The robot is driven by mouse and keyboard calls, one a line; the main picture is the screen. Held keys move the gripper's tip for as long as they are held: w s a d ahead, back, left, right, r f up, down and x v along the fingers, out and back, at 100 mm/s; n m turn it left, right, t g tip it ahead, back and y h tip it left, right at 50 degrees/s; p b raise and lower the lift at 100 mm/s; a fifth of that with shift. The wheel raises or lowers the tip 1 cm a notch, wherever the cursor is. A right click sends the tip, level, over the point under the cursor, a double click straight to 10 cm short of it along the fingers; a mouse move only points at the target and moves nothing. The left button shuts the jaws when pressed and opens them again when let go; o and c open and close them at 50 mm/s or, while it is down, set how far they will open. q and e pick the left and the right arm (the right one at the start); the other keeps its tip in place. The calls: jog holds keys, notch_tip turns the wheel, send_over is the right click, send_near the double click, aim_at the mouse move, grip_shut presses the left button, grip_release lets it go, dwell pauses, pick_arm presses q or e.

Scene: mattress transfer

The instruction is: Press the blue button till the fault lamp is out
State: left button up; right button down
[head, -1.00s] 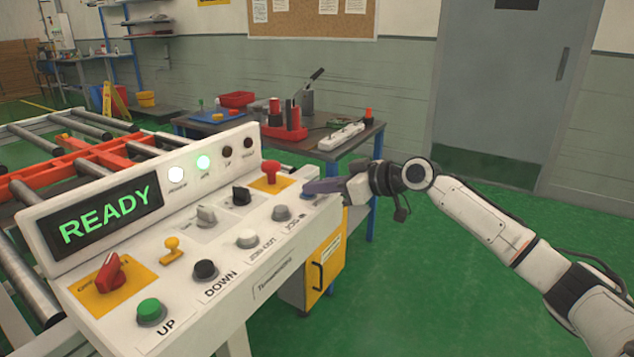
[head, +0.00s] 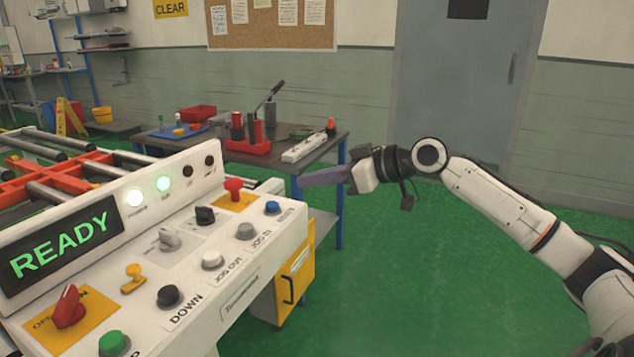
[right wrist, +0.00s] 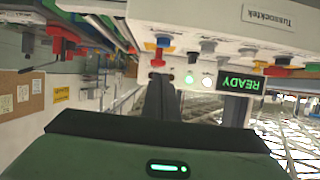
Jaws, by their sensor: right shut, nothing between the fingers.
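The blue button (head: 272,207) sits at the right end of the white control panel (head: 240,262), uncovered. Above the keys is a row of lamps: a white one (head: 135,197) and a green one (head: 163,183) are lit, and two to their right are dark. The label of the rightmost dark lamp (head: 210,161) is too small to read surely. The display (head: 60,245) reads READY in green. My right gripper (head: 301,182) is shut and empty, apart from the blue button, up and right of it. Its fingers also show in the right wrist view (right wrist: 160,95). My left gripper is out of view.
A red mushroom button (head: 233,188) stands just behind the blue one. A grey button (head: 246,230), a white button (head: 212,259) and a black button (head: 168,295) lie to its left. A workbench (head: 325,152) with tools stands behind. Green floor right of the panel is clear.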

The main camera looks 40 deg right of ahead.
jog(key=shift+s+d+r, duration=0.15)
jog(key=shift+s+r, duration=0.1)
jog(key=shift+s, duration=0.2)
dwell(0.3)
jog(key=s+a+f+m+g+h, duration=0.1)
jog(key=s+a+f, duration=0.2)
jog(key=f, duration=0.8)
jog(key=s+a+f+g, duration=0.1)
jog(key=s+a+f, duration=0.2)
jog(key=f, duration=0.7)
jog(key=s+a+f+m+g+h, duration=0.1)
jog(key=s+a+f, duration=0.2)
jog(key=f, duration=0.8)
jog(key=s+a+f, duration=0.5)
jog(key=s+a, duration=0.3)
jog(key=a, duration=0.2)
jog(key=s+a+f+g, duration=0.1)
jog(key=s+a+f, duration=0.5)
jog(key=s+a, duration=0.2)
jog(key=shift+s+a+h+p, duration=0.3)
jog(key=shift+s+a+h, duration=0.1)
jog(key=shift+a, duration=0.5)
